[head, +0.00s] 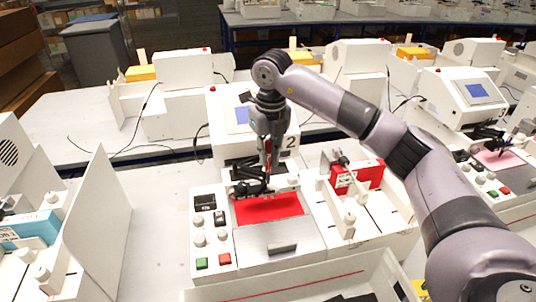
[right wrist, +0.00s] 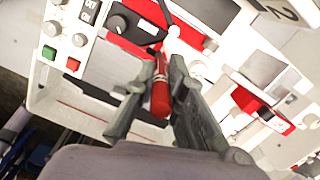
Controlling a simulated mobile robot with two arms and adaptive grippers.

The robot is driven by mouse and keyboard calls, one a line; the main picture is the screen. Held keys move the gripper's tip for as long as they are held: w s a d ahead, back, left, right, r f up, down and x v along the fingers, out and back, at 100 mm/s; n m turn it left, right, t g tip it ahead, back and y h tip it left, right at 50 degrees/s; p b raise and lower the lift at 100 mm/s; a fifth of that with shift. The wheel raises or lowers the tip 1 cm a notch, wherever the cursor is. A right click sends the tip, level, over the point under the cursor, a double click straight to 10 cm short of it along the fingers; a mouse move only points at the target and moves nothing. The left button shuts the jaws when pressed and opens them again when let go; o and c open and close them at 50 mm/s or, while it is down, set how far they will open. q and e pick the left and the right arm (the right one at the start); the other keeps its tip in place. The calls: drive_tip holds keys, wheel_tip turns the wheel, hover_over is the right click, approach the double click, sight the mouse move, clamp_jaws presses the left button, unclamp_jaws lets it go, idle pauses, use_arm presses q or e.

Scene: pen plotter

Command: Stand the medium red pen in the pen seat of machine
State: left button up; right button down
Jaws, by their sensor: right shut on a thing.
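My right gripper (head: 267,158) is above the plotter machine (head: 262,252) marked 2, over the back of its red sheet (head: 270,207). It is shut on a red pen (right wrist: 160,92), which shows between the two fingers in the right wrist view. In the head view the fingers hide most of the pen. A black carriage mechanism (head: 246,188) sits at the back edge of the sheet, just below the fingertips. I cannot make out the pen seat, nor whether the pen touches the carriage. My left gripper is out of view.
Knobs with green (head: 201,263) and red (head: 225,258) buttons line the machine's left side. A red box (head: 357,178) stands in the bay on its right. A white upright panel (head: 92,228) stands to the left. Other machines stand behind. Bare table lies between panel and machine.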

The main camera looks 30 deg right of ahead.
sight(270, 148)
drive_tip(key=shift+f+b, duration=2.85)
drive_tip(key=shift+f, duration=1.3)
drive_tip(key=c, duration=1.6)
unclamp_jaws()
drive_tip(key=shift+o, duration=0.2)
drive_tip(key=shift+r, duration=0.1)
drive_tip(key=r, duration=0.8)
drive_tip(key=s+r, duration=0.1)
drive_tip(key=r, duration=0.2)
drive_tip(key=shift+r, duration=0.4)
drive_tip(key=shift+f, duration=0.1)
